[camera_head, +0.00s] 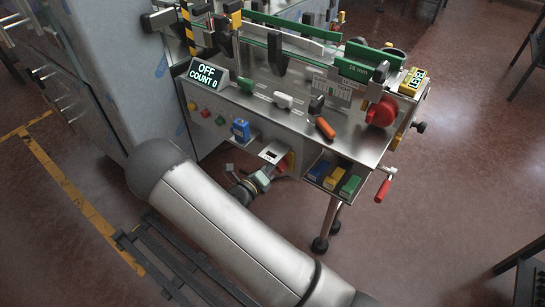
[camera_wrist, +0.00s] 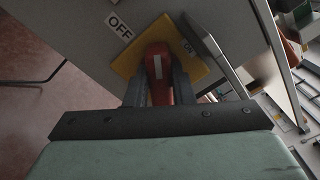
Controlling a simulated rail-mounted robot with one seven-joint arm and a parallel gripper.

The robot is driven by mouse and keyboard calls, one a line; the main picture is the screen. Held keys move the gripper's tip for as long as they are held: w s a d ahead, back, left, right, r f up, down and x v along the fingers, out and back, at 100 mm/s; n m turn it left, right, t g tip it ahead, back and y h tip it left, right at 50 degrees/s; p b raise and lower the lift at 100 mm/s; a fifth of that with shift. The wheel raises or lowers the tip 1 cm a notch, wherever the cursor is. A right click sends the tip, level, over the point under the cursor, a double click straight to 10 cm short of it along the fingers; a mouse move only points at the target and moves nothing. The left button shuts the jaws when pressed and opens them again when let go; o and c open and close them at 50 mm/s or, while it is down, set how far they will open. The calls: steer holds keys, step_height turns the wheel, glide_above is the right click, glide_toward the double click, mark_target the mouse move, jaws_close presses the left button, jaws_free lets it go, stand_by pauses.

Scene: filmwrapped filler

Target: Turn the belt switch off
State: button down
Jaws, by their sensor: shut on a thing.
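The belt switch is a red handle (camera_wrist: 157,62) with a white stripe, on a yellow plate (camera_wrist: 187,75). My gripper (camera_wrist: 160,88) is shut on the red handle, one dark finger on each side. In the head view my gripper (camera_head: 262,180) is below the front of the machine table, partly hiding the switch. The display (camera_head: 208,75) reads OFF, COUNT 0.
The steel table (camera_head: 300,115) carries a green-railed conveyor (camera_head: 290,45), a red knob (camera_head: 381,112) and an orange-handled tool (camera_head: 325,128). A bin with blue, yellow and green boxes (camera_head: 332,177) hangs right of my gripper. A metal flap (camera_wrist: 215,52) stands close right of the switch.

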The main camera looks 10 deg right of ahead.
steer(key=shift+f+n+p, duration=0.2)
steer(key=shift+n+p, duration=1.75)
steer(key=shift+n, duration=1.65)
steer(key=c, duration=1.2)
jaws_free()
steer(key=shift+c, duration=0.2)
steer(key=shift+a, duration=0.1)
steer(key=b+v, duration=0.2)
steer(key=v, duration=1.5)
steer(key=shift+b, duration=0.4)
steer(key=shift+s+a, duration=0.1)
